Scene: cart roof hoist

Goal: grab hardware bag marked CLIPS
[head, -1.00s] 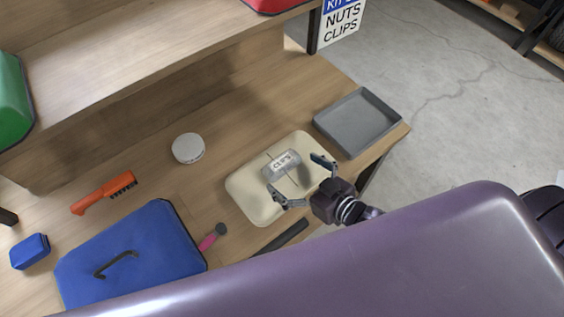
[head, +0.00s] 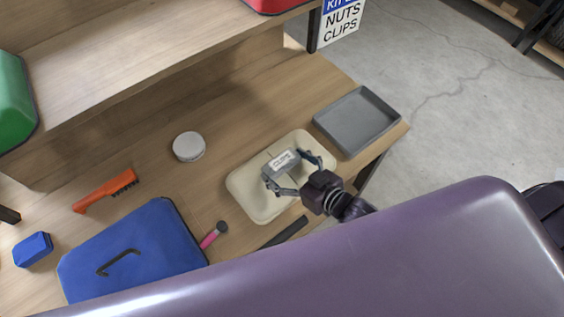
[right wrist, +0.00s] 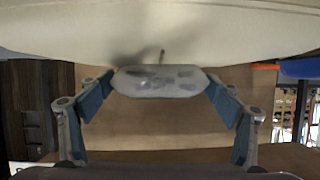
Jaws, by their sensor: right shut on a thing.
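The hardware bag marked CLIPS (head: 283,161) is a small grey bag with a white label, at the cream tray (head: 246,193) on the wooden bench. My right gripper (head: 294,174) is shut on the bag, one finger at each end. In the right wrist view the bag (right wrist: 158,82) shows end-on between the two blue-grey fingers (right wrist: 158,92), with the cream tray (right wrist: 200,30) behind it. I cannot tell whether the bag touches the tray. My left gripper is not in view.
A grey tray (head: 340,137) stands right of the cream one, near the bench edge. A blue case (head: 150,235), orange brush (head: 98,194), white round tin (head: 188,146) and pink-handled tool (head: 209,238) lie to the left. A sign reading NUTS CLIPS (head: 341,22) hangs at the back.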

